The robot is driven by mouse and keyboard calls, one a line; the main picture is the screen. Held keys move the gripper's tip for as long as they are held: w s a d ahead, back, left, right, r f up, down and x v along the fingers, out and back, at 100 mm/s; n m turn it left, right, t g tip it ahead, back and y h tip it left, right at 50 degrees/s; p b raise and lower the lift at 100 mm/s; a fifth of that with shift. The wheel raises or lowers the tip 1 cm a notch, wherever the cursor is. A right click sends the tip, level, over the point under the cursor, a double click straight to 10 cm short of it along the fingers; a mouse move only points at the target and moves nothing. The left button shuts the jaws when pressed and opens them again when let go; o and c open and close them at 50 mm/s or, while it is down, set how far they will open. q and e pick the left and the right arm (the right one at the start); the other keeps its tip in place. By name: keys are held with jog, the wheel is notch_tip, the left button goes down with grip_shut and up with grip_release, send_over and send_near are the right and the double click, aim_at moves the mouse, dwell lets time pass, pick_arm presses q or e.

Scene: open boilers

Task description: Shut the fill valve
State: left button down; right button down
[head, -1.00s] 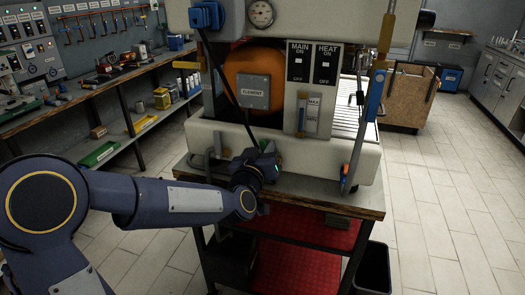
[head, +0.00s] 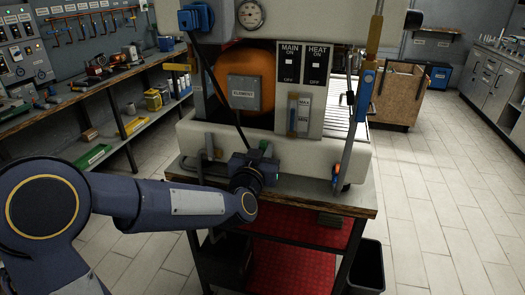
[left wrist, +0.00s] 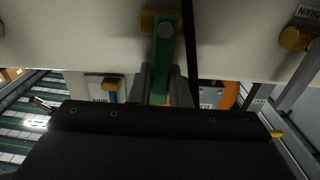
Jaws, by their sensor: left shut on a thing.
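A bit of green also shows by my gripper in the head view (head: 264,145). My left gripper (head: 256,156) is at the boiler's lower front, shut on the green handle; its fingers (left wrist: 160,84) flank the lever in the left wrist view. No fill label is readable, so I cannot confirm which valve this is. My right gripper is not in view.
The boiler (head: 310,160) stands on a cart with red shelves (head: 290,275). A valve labelled DRAIN (left wrist: 296,38) is at the right of the left wrist view. A black cable (head: 225,95) hangs near my gripper.

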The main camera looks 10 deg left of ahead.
pick_arm(q)
jog(key=c, duration=1.4)
grip_release()
jog(key=shift+o, duration=0.2)
jog(key=shift+s, duration=0.1)
jog(key=s, duration=0.7)
jog(key=shift+s+b, duration=0.35)
jog(key=shift+b, duration=0.1)
jog(key=shift+a, duration=0.1)
